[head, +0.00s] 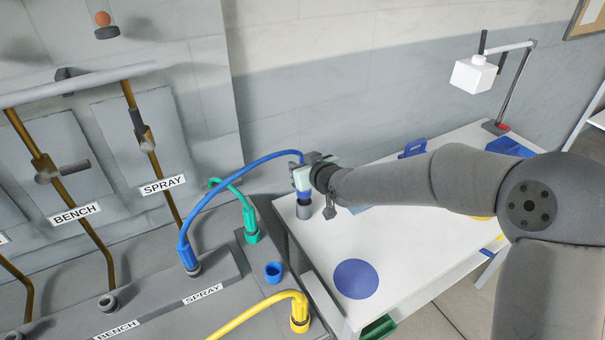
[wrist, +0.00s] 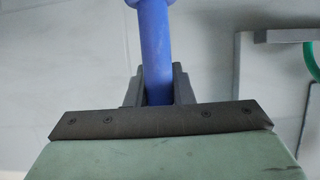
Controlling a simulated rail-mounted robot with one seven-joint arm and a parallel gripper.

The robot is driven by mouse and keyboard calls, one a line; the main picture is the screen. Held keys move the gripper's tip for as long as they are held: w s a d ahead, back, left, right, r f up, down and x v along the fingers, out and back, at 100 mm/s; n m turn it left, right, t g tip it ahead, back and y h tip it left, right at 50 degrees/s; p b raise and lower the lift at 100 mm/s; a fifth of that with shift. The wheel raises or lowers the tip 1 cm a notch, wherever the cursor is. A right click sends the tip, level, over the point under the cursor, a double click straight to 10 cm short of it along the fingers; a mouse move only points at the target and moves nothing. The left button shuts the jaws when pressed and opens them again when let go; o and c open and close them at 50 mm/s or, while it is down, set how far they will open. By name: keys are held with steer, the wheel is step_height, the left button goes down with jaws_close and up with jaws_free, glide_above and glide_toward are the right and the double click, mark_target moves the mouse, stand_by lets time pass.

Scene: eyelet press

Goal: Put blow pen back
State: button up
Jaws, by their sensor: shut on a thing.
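My gripper (head: 303,182) is shut on a blue piece at the end of the blue hose, apparently the blow pen (head: 305,196). In the wrist view the blue shaft (wrist: 157,55) passes between my dark fingers (wrist: 157,88). The blue hose (head: 238,180) arches from a blue fitting (head: 188,257) on the grey ledge up to my gripper. Just below the blue piece is a short grey cylinder (head: 304,211) near the table's left corner. I cannot tell whether it is part of the pen or a separate holder. The pen's tip is hidden.
A blue cup-shaped piece (head: 273,272), a green fitting (head: 252,230) and a yellow hose (head: 262,314) are on the grey ledge (head: 222,318). The white table (head: 318,252) bears a flat blue disc (head: 356,279). A lamp (head: 476,74) stands at the table's far end.

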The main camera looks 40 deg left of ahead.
steer(key=shift+f, duration=1.2)
steer(key=shift+f, duration=0.2)
steer(key=o, duration=0.8)
steer(key=shift+r, duration=0.3)
steer(key=b+v, duration=0.1)
steer(key=v, duration=1.1)
